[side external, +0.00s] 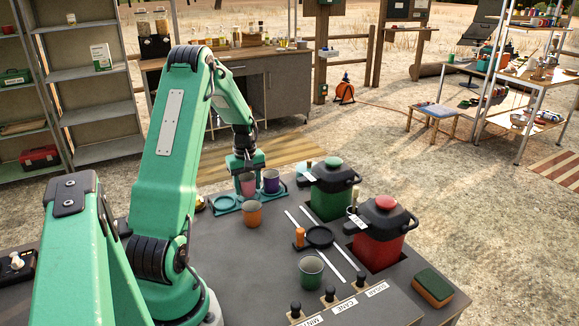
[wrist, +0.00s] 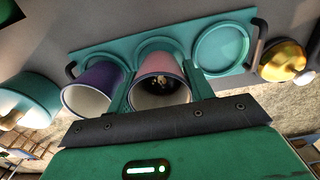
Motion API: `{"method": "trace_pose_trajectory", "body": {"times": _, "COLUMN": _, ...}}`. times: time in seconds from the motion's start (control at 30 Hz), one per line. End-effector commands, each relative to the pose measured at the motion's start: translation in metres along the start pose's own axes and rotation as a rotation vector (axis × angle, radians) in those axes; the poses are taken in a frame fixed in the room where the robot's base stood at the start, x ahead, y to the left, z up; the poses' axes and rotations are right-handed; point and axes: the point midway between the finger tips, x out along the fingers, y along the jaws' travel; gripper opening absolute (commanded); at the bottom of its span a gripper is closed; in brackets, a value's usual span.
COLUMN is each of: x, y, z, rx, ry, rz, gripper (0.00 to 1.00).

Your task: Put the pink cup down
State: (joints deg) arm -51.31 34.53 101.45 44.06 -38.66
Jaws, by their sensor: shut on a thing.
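The pink cup (side external: 248,186) is between the fingers of my gripper (side external: 246,168), which is shut on it. In the wrist view the pink cup (wrist: 160,85) shows its open mouth between both fingers (wrist: 162,90). It is at the middle place of the teal tray (wrist: 222,47); whether its base touches the tray I cannot tell. The purple cup (wrist: 92,82) stands in the place beside it, close to one finger; it also shows in the side view (side external: 271,183). The tray's other end place is an empty ring (side external: 224,203).
An orange cup (side external: 253,215) stands in front of the tray, close by. A green dispenser (side external: 331,192) and a red dispenser (side external: 381,236) stand to the right. A green cup (side external: 310,271) and a black round pad (side external: 320,237) are nearer. A golden object (wrist: 284,61) sits past the tray's empty end.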

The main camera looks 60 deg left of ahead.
Motion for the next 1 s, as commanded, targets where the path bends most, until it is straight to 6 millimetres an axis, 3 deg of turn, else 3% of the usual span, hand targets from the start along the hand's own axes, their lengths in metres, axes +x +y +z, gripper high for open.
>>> {"method": "trace_pose_trajectory", "body": {"times": 0.13, "x": 0.0095, "y": 0.0000, "z": 0.0001, "rx": 0.000, "ry": 0.000, "rz": 0.000, "gripper": 0.23}}
{"method": "trace_pose_trajectory", "body": {"times": 0.57, "x": 0.0128, "y": 0.0000, "z": 0.0001, "rx": 0.000, "ry": 0.000, "rz": 0.000, "gripper": 0.23}}
{"method": "trace_pose_trajectory", "body": {"times": 0.6, "x": 0.0130, "y": 0.0000, "z": 0.0002, "rx": 0.000, "ry": 0.000, "rz": 0.000, "gripper": 0.56}}
{"method": "trace_pose_trajectory", "body": {"times": 0.63, "x": 0.0129, "y": 0.0000, "z": 0.0002, "rx": 0.000, "ry": 0.000, "rz": 0.000, "gripper": 0.61}}
{"method": "trace_pose_trajectory", "body": {"times": 1.0, "x": 0.0112, "y": 0.0001, "z": 0.0000, "rx": 0.000, "ry": 0.001, "rz": 0.001, "gripper": 0.61}}
